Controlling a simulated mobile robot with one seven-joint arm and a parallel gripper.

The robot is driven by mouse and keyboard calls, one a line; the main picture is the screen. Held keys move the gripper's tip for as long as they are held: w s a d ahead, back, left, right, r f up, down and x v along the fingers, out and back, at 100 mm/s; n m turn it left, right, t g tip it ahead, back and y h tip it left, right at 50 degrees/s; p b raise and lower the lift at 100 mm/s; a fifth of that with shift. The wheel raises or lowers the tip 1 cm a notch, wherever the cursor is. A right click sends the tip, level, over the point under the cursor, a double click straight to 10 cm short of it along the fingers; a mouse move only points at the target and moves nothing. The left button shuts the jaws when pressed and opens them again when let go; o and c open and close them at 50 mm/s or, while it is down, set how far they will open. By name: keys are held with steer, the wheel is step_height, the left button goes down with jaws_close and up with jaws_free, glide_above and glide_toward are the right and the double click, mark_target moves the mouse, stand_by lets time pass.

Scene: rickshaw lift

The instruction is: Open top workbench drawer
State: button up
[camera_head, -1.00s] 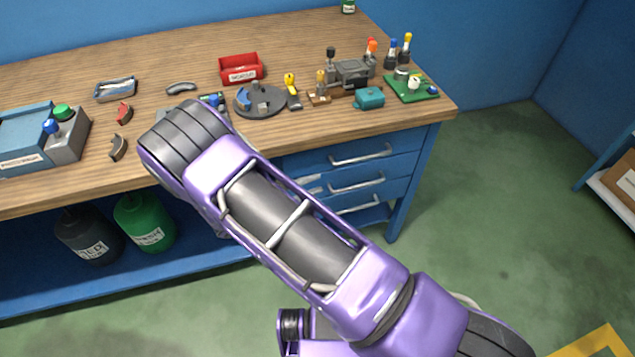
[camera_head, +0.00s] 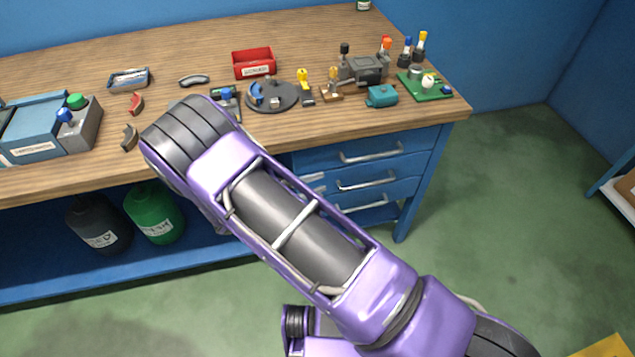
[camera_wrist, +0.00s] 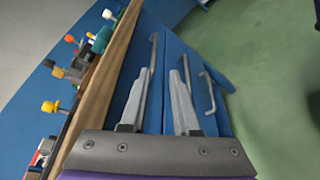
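The workbench's top drawer (camera_head: 325,158) is blue and looks shut, just under the wooden top. Its silver bar handle (camera_head: 371,152) also shows in the wrist view (camera_wrist: 153,55), where the picture is turned sideways. My gripper (camera_wrist: 164,72) is open and empty in the wrist view, its two grey fingers apart and pointing at the drawer fronts. The finger nearer the bench top overlaps the top handle in the picture. The other finger lies toward the middle handle (camera_wrist: 186,62). I cannot tell whether either touches. In the head view my arm hides most of the gripper.
Two lower drawers have similar handles, the middle (camera_head: 366,179) and bottom (camera_head: 362,204). The wooden bench top (camera_head: 300,30) holds a red bin (camera_head: 254,64), a round grey tray (camera_head: 278,97) and small parts. Green floor (camera_head: 490,220) is open to the right.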

steer(key=v, duration=1.6)
steer(key=shift+s+a+b, duration=0.15)
steer(key=shift+a+b, duration=0.05)
steer(key=shift+b, duration=0.1)
